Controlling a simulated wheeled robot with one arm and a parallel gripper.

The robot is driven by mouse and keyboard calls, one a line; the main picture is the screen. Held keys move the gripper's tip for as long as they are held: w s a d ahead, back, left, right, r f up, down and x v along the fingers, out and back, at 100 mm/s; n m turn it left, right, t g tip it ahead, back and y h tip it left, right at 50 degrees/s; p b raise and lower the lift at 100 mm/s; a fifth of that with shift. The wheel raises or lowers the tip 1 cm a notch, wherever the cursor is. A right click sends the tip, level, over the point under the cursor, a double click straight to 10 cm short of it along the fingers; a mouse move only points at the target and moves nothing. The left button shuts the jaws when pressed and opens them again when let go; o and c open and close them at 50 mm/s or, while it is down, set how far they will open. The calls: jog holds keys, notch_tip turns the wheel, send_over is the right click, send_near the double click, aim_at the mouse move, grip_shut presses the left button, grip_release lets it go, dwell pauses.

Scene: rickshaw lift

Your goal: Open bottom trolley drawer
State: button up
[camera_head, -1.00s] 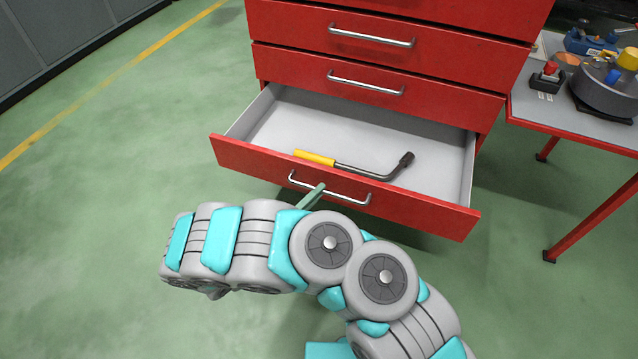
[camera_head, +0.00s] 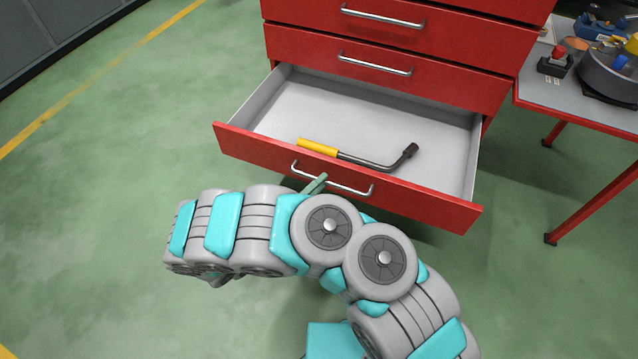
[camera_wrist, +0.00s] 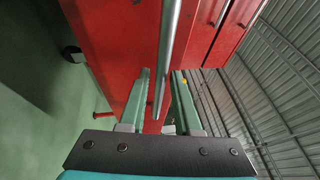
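The bottom trolley drawer (camera_head: 440,206) is pulled well out of the red trolley (camera_head: 450,70); its grey inside shows in the head view. Its metal bar handle (camera_head: 345,187) is at the middle of the front. My gripper (camera_head: 317,184) is at the left part of this handle, mostly hidden behind my arm. In the wrist view, the handle (camera_wrist: 167,45) runs between the two green fingers of my gripper (camera_wrist: 161,75), which are close on either side of it. Contact on both sides is hard to make out.
A wrench with a yellow grip (camera_head: 318,147) lies in the drawer. The drawers above it are closed. A red-framed table (camera_head: 560,105) with several items stands at the right. Green floor at the left and front is free.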

jog(key=shift+o, duration=1)
jog(key=v, duration=0.8)
jog(key=shift+w+d, duration=0.1)
